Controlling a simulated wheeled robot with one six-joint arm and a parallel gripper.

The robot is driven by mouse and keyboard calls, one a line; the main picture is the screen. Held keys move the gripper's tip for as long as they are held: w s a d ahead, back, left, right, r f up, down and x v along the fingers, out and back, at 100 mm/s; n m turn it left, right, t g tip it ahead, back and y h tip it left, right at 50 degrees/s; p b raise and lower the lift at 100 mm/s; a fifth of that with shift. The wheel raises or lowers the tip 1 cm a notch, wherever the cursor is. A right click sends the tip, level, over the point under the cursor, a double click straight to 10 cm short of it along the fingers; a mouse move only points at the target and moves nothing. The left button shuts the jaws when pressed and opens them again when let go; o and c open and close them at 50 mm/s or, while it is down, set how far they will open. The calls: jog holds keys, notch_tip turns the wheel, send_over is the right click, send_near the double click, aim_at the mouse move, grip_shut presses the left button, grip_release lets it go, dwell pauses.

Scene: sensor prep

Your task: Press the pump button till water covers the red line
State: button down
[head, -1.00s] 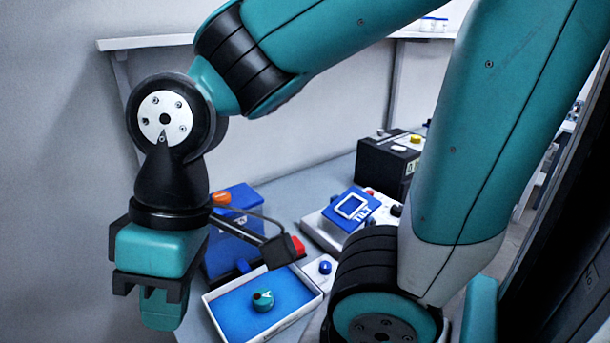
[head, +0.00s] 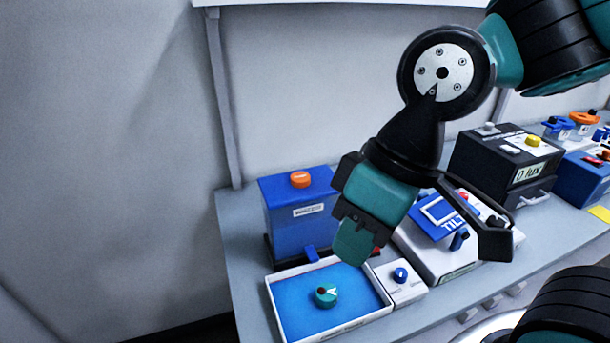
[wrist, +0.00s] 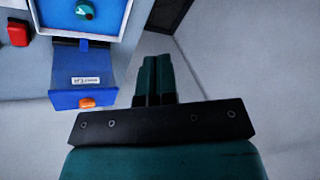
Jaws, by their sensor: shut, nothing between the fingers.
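A blue tank (head: 283,218) with an orange cap (head: 300,180) and a small label stands on the counter. It also shows in the wrist view (wrist: 65,85). A red block or button (wrist: 18,32) sits beside it; in the head view my gripper mostly hides it. A white box with a blue knob (head: 400,275) stands in front. Which one is the pump button I cannot tell. No red line or water level can be made out. My gripper (head: 355,243) is shut and empty, fingers together, pointing down in front of the tank's right side.
A white-rimmed tray (head: 277,305) with a blue floor holds a teal round piece (head: 326,295) before the tank. A white device with a blue TILT panel (head: 440,215) and a black lux box (head: 510,160) stand to the right. The wall is behind.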

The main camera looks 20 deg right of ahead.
jog(key=w+a+r+n+p, duration=0.1)
jog(key=w+r+n+p, duration=0.15)
jog(key=w, duration=0.35)
jog(key=n+t+y+p, duration=0.2)
jog(key=n+t+p, duration=0.5)
jog(key=n+p, duration=0.1)
send_over(300, 178)
notch_tip(300, 178, down, 2)
jog(key=shift+f, duration=0.2)
notch_tip(300, 178, down, 8)
jog(key=b, duration=0.5)
jog(key=shift+f+b, duration=0.4)
jog(key=shift+b, duration=0.2)
jog(key=shift+f, duration=0.15)
jog(key=shift+f+b, duration=0.3)
jog(key=shift+b, duration=0.4)
